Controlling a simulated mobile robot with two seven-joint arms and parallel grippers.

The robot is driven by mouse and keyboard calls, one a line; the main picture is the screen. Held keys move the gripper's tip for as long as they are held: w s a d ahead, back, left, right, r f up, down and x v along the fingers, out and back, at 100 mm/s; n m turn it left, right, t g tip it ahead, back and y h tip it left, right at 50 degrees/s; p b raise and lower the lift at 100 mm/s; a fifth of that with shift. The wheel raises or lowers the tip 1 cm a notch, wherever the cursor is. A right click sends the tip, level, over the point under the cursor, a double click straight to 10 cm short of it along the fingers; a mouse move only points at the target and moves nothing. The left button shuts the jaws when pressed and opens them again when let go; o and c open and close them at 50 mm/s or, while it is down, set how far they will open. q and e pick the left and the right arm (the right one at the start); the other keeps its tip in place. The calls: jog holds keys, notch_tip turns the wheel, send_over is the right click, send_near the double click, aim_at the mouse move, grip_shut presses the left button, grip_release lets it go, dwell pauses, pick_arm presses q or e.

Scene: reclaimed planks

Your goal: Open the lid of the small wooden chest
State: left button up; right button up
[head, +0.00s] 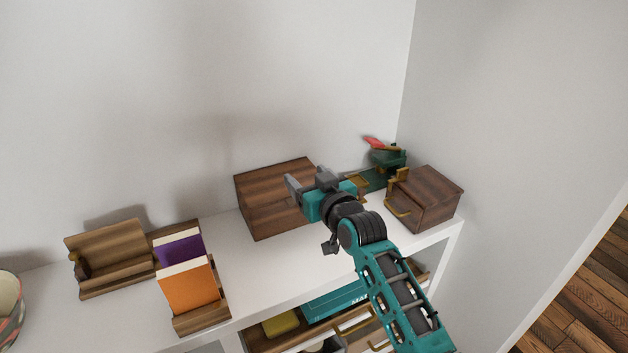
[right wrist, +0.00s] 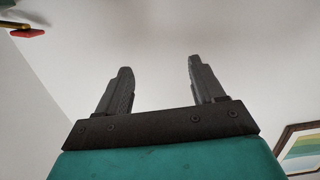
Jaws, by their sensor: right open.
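Two closed dark wooden boxes stand on the white shelf top in the head view. The smaller one, with brass fittings and a handle on its front (head: 437,197), is at the right end; I take it as the small wooden chest. The larger plain box (head: 268,205) is near the middle. My right gripper (head: 307,181) is open and empty in front of the larger box's right part, hiding some of it, left of and apart from the chest. Its two spread fingers (right wrist: 158,78) show against bare wall in the right wrist view. My left gripper is out of view.
A green object with a red part (head: 386,155) stands behind the chest, near the wall corner. At left are a wooden stand (head: 110,258), an orange book (head: 188,288) in a holder and a bowl (head: 8,300). Shelf space between the holder and larger box is clear.

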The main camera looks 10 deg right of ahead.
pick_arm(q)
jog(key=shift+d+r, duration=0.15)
pick_arm(e)
jog(key=shift+v, duration=1.3)
jog(key=shift+w, duration=0.1)
